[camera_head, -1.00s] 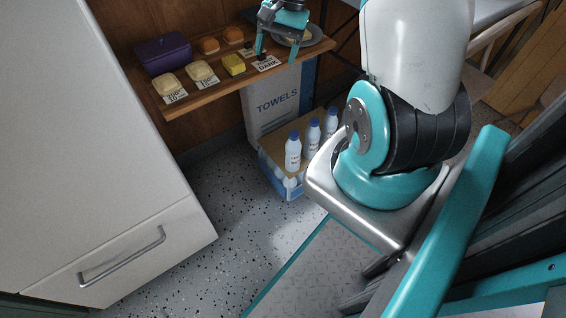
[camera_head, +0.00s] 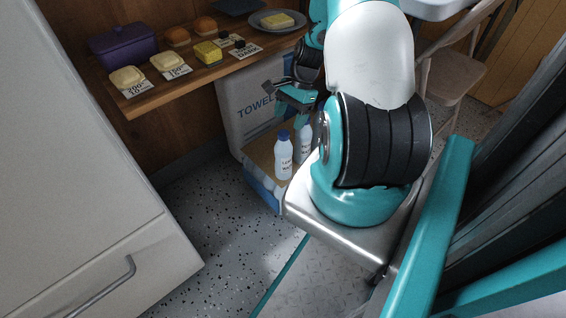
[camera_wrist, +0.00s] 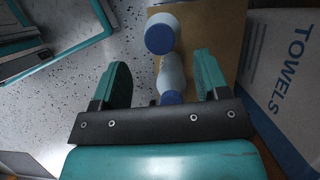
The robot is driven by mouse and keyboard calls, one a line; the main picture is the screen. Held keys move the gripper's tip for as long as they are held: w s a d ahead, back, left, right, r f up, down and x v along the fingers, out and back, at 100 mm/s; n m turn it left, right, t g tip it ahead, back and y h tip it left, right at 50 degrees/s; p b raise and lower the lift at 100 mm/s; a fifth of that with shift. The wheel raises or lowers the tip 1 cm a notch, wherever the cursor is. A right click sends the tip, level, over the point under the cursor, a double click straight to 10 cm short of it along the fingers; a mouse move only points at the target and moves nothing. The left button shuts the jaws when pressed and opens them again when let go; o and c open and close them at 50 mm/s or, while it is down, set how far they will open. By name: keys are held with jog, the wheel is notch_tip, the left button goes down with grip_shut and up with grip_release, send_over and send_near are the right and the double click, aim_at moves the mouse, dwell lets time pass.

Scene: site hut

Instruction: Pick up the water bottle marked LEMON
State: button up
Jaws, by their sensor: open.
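A white bottle with a blue cap (camera_head: 284,160) stands upright near the front of an open-topped cardboard pack on the floor. A second bottle (camera_head: 304,143) stands behind it, partly hidden by my arm. The print on their labels is too small to read surely, so I cannot tell which is LEMON. My gripper (camera_head: 293,113) is open and empty above the bottles, pointing down. In the wrist view, one bottle's blue cap (camera_wrist: 160,36) lies beyond the fingertips; another bottle (camera_wrist: 172,72) shows between the two teal fingers (camera_wrist: 161,60), apart from both.
The TOWELS carton (camera_head: 254,100) stands right behind the bottles, close to my gripper. A wooden shelf (camera_head: 190,82) with buns, butter, a purple box and a plate (camera_head: 277,20) is above left. A white cabinet (camera_head: 80,150) fills the left. Speckled floor (camera_head: 205,215) is free.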

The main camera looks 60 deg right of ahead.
aim_at(284, 133)
jog(key=b+x, duration=0.3)
jog(key=x, duration=0.3)
jog(key=shift+a+f, duration=0.1)
jog(key=shift+f, duration=0.05)
grip_shut()
